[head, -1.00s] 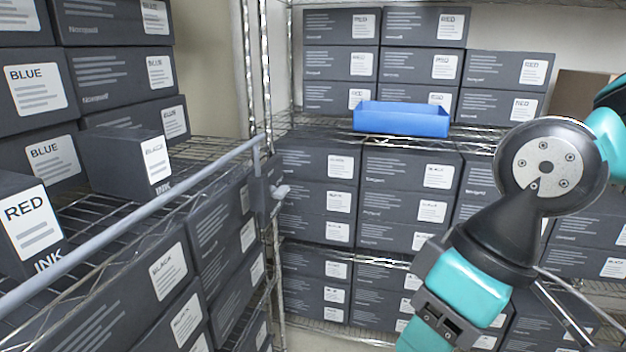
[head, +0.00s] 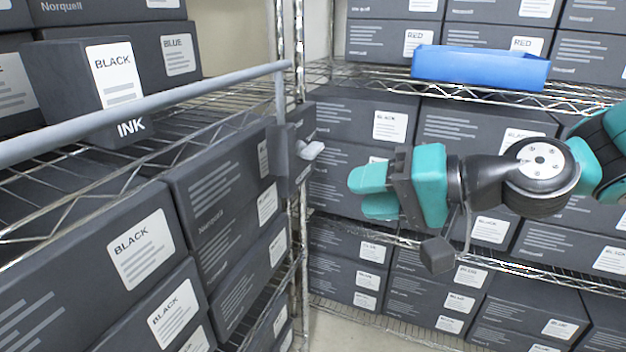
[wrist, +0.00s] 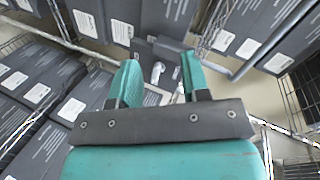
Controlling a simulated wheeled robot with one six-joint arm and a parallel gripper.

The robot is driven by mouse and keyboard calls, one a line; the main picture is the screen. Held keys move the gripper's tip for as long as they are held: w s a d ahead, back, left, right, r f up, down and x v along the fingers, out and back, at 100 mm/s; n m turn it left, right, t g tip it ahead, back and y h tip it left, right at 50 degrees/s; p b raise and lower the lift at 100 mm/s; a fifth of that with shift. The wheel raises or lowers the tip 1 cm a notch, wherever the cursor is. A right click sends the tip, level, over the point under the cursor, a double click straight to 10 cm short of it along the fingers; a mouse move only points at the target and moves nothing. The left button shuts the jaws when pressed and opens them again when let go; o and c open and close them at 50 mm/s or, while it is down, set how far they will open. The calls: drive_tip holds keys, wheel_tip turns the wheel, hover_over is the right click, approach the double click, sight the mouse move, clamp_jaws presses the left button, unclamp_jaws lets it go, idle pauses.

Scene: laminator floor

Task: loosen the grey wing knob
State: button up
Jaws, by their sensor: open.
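The grey wing knob (head: 310,150) is pale and sits on the right side of a dark grey clamp block (head: 286,160) at the end of the shelf's grey rail. My gripper (head: 370,192) is to the right of the knob and a little lower in the head view, its teal fingers pointing left, apart from it. In the wrist view the knob (wrist: 157,72) shows beyond and between the two open fingers (wrist: 156,85). Nothing is between the fingers.
The grey rail (head: 150,115) runs along the left wire shelf, in front of a BLACK ink box (head: 70,88). Dark boxes fill the shelves behind and below. A blue bin (head: 480,68) stands on the back shelf, above my arm.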

sight(318, 153)
drive_tip(key=w+d+f+m+t+b, duration=0.3)
drive_tip(key=w+d+f+m+t, duration=0.1)
drive_tip(key=w+m+t, duration=0.4)
drive_tip(key=shift+g, duration=0.6)
drive_tip(key=p+x, duration=0.2)
drive_tip(key=x, duration=0.4)
drive_tip(key=p+x, duration=0.2)
drive_tip(key=x, duration=0.4)
drive_tip(key=p+x, duration=0.2)
drive_tip(key=x, duration=0.4)
drive_tip(key=shift+w+d+r, duration=0.3)
drive_tip(key=shift+w+r, duration=0.05)
drive_tip(key=shift+r, duration=0.05)
drive_tip(key=shift+c, duration=0.2)
drive_tip(key=c, duration=0.6)
